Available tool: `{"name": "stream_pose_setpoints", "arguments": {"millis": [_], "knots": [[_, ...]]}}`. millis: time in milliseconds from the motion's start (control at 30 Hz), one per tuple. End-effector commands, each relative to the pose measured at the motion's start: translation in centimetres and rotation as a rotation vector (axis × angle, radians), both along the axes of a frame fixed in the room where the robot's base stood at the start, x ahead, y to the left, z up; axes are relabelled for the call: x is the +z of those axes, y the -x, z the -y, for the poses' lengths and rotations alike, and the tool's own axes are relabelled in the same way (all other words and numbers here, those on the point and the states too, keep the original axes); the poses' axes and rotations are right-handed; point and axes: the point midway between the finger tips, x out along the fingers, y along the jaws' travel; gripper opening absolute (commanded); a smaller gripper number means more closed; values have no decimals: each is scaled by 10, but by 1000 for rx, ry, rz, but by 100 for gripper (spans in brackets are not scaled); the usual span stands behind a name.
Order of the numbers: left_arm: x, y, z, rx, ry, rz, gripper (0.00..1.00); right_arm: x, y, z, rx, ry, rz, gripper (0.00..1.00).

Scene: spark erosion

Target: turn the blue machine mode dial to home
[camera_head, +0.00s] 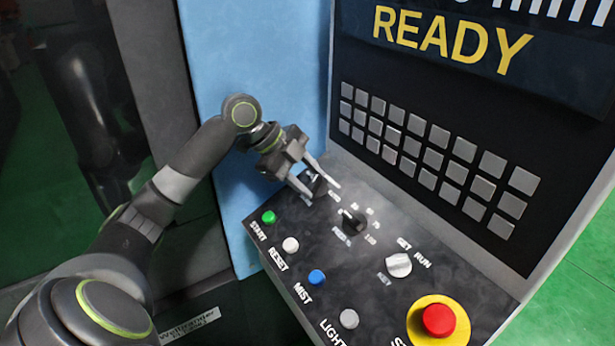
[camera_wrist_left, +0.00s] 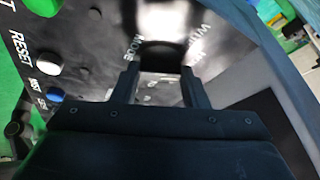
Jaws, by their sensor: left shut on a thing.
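The mode dial (camera_head: 316,184) is a dark knob at the upper left of the black control panel, mostly hidden by my left gripper's fingers. My left gripper (camera_head: 322,192) comes down over it from the left and is shut on it. In the left wrist view the dark dial (camera_wrist_left: 162,45) shows between the fingertips (camera_wrist_left: 159,72), with the word MODE beside it. The position its pointer faces cannot be made out. My right gripper is in neither view.
Beside the dial sit a second black knob (camera_head: 354,221) and a grey key switch (camera_head: 398,265). Green (camera_head: 268,217), white (camera_head: 290,244), blue (camera_head: 317,277) and grey (camera_head: 349,318) buttons line the front edge. A red emergency stop (camera_head: 438,319) is at lower right. A screen reading READY (camera_head: 455,40) stands behind.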

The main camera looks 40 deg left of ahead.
Motion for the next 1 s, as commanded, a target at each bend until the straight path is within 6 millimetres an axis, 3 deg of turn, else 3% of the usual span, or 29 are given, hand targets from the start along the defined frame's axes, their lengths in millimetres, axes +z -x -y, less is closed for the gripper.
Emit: {"name": "stream_pose_setpoints", "arguments": {"millis": [567, 600, 733, 1000], "knots": [[0, -1, 0, -33, -15, 6, 17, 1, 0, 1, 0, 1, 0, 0], [0, -1, 0, -33, -15, 6, 43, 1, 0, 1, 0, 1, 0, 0], [0, 0, 0, -33, -15, 6, 60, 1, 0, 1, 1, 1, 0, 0], [0, 0, 0, -33, -15, 6, 62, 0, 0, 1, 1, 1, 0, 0]]}}
